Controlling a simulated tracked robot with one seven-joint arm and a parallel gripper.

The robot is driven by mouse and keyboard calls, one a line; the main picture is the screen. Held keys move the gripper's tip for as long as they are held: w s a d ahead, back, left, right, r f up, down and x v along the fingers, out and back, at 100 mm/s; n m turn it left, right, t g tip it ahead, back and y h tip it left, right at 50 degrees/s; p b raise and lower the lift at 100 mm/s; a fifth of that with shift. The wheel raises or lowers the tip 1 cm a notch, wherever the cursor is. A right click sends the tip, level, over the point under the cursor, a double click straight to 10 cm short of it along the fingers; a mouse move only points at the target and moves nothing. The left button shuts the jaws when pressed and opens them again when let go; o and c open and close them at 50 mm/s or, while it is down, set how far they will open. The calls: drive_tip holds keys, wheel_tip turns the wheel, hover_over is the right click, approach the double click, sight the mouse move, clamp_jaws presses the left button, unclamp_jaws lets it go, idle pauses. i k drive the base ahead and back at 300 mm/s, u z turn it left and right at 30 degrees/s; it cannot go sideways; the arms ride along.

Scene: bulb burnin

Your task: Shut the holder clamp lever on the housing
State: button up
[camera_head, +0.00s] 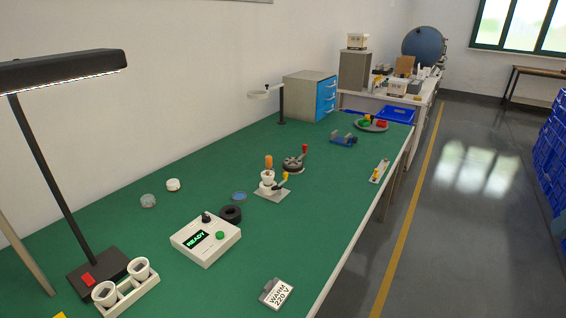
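The housing (267,182) is a white socket on a pale grey base plate (271,196), standing mid-table in the head view. An orange bulb-like piece (269,161) stands upright on top of it. The clamp lever (282,182) is at the right side of the housing, with a yellow knob (285,175) at its upper end. The lever slants up and to the right, with its knob apart from the housing. The joint between lever and housing is too small to make out. My gripper is not in view.
Behind the holder is a dark round device (292,164) with a red-knobbed lever. In front are a black ring (231,214) and a control box (205,240) reading READY. A pale fixture (379,172) with a yellow part is near the right edge.

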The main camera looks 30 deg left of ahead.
sight(278, 187)
drive_tip(key=u, duration=0.35)
drive_tip(key=i, duration=1.6)
drive_tip(key=u, duration=0.3)
